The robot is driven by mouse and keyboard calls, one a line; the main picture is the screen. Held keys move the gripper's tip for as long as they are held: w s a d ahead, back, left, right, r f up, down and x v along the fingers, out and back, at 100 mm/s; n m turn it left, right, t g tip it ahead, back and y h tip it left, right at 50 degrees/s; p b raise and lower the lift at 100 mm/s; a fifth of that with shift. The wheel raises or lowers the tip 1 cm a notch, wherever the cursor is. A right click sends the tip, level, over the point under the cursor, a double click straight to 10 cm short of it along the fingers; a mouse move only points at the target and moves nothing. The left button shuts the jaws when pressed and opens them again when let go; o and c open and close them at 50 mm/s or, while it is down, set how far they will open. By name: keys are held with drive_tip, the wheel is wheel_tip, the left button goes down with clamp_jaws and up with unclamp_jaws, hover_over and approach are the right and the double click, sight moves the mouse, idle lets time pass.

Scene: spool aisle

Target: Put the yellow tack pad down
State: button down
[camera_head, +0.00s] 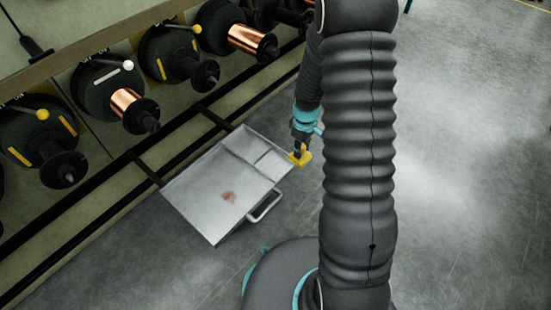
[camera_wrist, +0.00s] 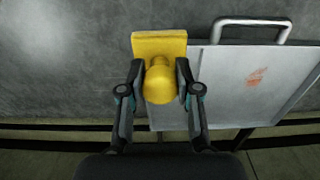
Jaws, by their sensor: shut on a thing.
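The yellow tack pad (camera_wrist: 159,44) has a flat square base and a rounded knob. My gripper (camera_wrist: 160,88) is shut on the knob, with one finger on each side, in the wrist view. In the head view the yellow tack pad (camera_head: 300,158) shows under my gripper (camera_head: 299,148), at the right corner of a grey metal tray (camera_head: 205,190). The tray also shows in the wrist view (camera_wrist: 222,80), to the right of the pad. The pad's base overlaps the tray's edge in the picture. I cannot tell whether it touches the tray.
The tray has divided compartments at its far end, a reddish smudge (camera_head: 229,197) and a front handle (camera_head: 265,206). A rack with black and copper spools (camera_head: 128,103) stands at the left behind a dark rail. Open concrete floor (camera_head: 465,150) lies to the right.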

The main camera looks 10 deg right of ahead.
drive_tip(key=shift+w+a+f+b, duration=0.2)
drive_tip(key=shift+w+a+f, duration=1)
drive_tip(key=shift+f, duration=0.45)
drive_tip(key=shift+w+a+f+b, duration=0.25)
drive_tip(key=shift+w+a+f, duration=0.85)
drive_tip(key=shift+f, duration=0.55)
drive_tip(key=shift+w+a+f+b, duration=0.2)
drive_tip(key=shift+w+a+f, duration=0.75)
drive_tip(key=shift+a+f, duration=0.6)
drive_tip(key=shift+d+f, duration=0.15)
drive_tip(key=shift+f, duration=0.05)
drive_tip(key=c, duration=0.8)
unclamp_jaws()
